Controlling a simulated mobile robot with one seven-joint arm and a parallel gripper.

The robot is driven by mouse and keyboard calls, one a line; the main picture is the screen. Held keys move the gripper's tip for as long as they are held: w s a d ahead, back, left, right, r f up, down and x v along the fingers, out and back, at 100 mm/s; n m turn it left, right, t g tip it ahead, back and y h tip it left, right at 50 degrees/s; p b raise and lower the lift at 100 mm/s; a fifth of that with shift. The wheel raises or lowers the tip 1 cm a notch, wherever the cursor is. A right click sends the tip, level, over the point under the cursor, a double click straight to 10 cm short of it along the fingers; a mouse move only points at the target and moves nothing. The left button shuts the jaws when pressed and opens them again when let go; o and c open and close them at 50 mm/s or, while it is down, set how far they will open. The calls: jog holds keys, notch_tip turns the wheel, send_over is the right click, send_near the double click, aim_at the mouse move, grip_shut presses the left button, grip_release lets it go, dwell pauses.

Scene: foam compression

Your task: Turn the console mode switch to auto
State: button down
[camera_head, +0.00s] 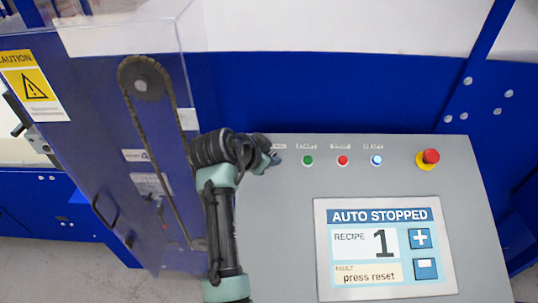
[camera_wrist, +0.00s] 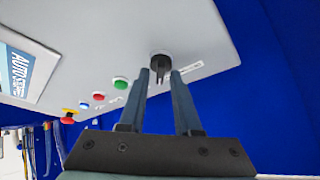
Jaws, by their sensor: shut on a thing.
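The mode switch (camera_wrist: 160,62) is a black knob on the grey console (camera_head: 285,220), at the end of the row of buttons. In the wrist view its handle lies between the two fingertips of my gripper (camera_wrist: 161,76), which is shut on it. In the head view my gripper (camera_head: 274,158) is at the console's upper left, and the arm and gripper hide the switch. The console screen (camera_head: 385,247) reads "AUTO STOPPED", recipe 1, with "press reset" in the fault field.
Right of the switch are a green button (camera_head: 308,160), a red button (camera_head: 343,160), a blue button (camera_head: 377,160) and a red emergency stop (camera_head: 429,157) on yellow. A blue machine panel with a chain (camera_head: 146,85) stands close on the left.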

jog(key=c, duration=0.9)
grip_release()
jog(key=b+v, duration=0.4)
jog(key=v, duration=0.9)
jog(key=shift+d, duration=0.1)
